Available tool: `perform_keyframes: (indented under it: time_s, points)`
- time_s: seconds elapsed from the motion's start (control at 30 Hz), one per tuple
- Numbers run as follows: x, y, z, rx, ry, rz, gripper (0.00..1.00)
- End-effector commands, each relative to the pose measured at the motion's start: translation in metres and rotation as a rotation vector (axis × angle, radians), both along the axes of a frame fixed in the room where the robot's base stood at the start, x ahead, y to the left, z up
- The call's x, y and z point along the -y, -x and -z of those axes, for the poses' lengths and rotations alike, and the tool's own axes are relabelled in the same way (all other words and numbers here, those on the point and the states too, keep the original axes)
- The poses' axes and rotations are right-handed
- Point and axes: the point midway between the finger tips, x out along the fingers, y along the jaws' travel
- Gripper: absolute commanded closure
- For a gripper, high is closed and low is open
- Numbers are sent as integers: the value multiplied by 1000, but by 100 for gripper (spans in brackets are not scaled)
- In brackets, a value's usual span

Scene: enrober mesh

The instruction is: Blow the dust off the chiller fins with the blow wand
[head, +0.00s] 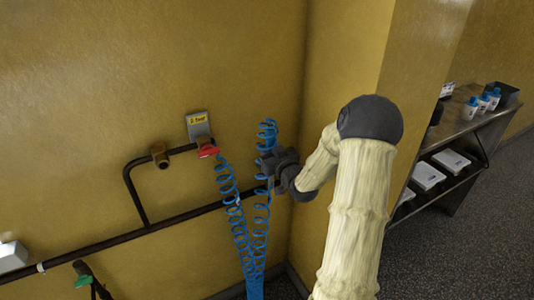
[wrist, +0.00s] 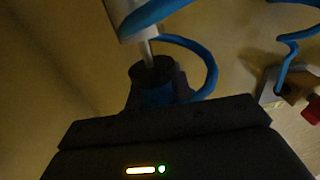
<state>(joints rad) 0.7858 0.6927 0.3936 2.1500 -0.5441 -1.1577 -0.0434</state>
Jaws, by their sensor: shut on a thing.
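My gripper (head: 274,166) is in the middle of the head view, close to the yellow wall near the corner. It is shut on what looks like the blow wand, whose body is mostly hidden in the head view. In the wrist view the wand (wrist: 150,72) shows as a dark round piece with a blue band at the jaws, a thin metal stem and a pale cylinder above. A blue coiled hose (head: 262,222) hangs below my gripper and loops around the wand in the wrist view (wrist: 212,75). The chiller fins are not in view.
A red-handled valve (head: 208,151) sits under a labelled plate (head: 199,126) on the wall. A black pipe (head: 110,241) runs along the wall, with a green-handled valve (head: 83,280) at lower left. A shelf unit (head: 466,128) with bottles and white boxes stands at right beyond the wall corner.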

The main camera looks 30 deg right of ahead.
Motion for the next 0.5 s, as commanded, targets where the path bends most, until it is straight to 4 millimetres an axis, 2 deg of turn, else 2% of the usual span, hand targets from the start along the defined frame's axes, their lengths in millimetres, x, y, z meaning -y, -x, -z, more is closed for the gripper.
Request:
perform_keyframes:
  time_s: [0.5]
  points:
    - [0, 0, -143, 7, 7, 0, 100]
